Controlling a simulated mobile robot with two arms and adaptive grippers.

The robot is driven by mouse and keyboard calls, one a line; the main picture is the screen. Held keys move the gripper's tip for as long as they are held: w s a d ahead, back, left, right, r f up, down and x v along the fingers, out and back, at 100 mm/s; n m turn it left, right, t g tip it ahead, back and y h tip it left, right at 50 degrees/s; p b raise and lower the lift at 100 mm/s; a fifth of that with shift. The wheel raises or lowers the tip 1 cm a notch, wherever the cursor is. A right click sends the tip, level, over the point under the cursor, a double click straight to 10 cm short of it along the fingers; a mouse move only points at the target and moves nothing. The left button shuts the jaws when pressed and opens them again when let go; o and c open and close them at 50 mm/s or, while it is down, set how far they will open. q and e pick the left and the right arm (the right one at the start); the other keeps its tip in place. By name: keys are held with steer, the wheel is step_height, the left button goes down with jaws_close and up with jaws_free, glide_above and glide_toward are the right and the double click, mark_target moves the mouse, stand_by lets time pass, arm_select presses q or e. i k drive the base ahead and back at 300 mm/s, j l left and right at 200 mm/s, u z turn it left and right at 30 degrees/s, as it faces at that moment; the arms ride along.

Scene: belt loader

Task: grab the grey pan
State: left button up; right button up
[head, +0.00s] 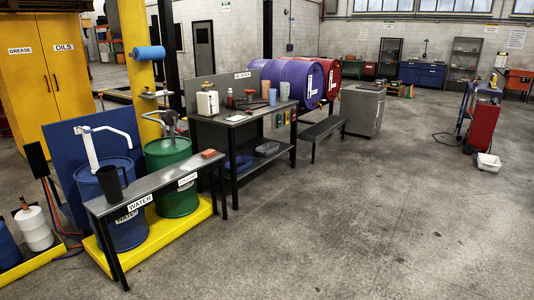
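A small pale pan or tub (488,162), light grey to white, sits on the floor at the far right, in front of a red wheeled machine (483,124). A low blue tray (238,164) and a darker bluish-grey tray (267,148) lie on the lower shelf of the dark workbench (236,122). They are small and shaded, so I cannot tell their exact shape. I cannot tell which of these is the grey pan. Neither of my grippers is in view.
A narrow grey bench labelled WATER (160,187) stands before a blue drum (112,205) and a green drum (172,178) on a yellow tray. A low dark bench (322,128) and a grey cabinet (361,108) stand further back. The concrete floor at centre and right is clear.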

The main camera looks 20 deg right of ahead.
mark_target(268, 149)
steer(key=i+l+z, duration=0.35)
steer(key=i, duration=0.2)
steer(key=i+l+z, duration=0.25)
steer(key=i, duration=0.8)
steer(key=i+z, duration=0.3)
steer(key=i, duration=2.8)
